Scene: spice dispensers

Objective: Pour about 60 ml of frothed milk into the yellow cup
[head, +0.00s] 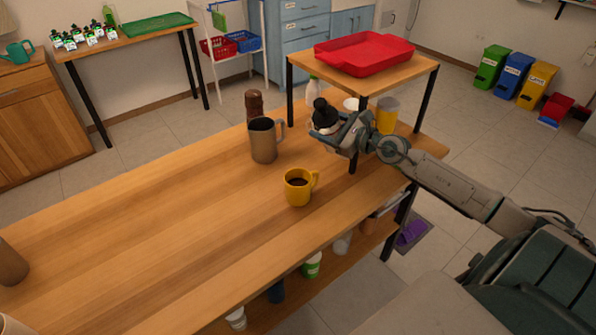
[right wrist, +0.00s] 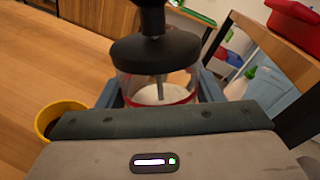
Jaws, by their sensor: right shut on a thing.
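The yellow cup (head: 298,187) stands upright on the wooden table, with dark liquid inside. It also shows at the left edge of the right wrist view (right wrist: 58,116). My right gripper (head: 335,132) is shut on a clear glass frother (right wrist: 158,88) with a black lid and a rod down its middle; white milk and a red band show in it. In the head view the frother's black top (head: 325,112) shows, but the gripper hides most of its body. It is held behind and to the right of the cup, apart from it. My left gripper is not in view.
A grey-brown metal pitcher (head: 264,141) stands behind the cup, with a dark brown grinder (head: 254,104) near it. A raised wooden shelf with a red tray (head: 363,53) stands at the back right; a yellow container (head: 387,116) is under it. The table's left half is mostly clear.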

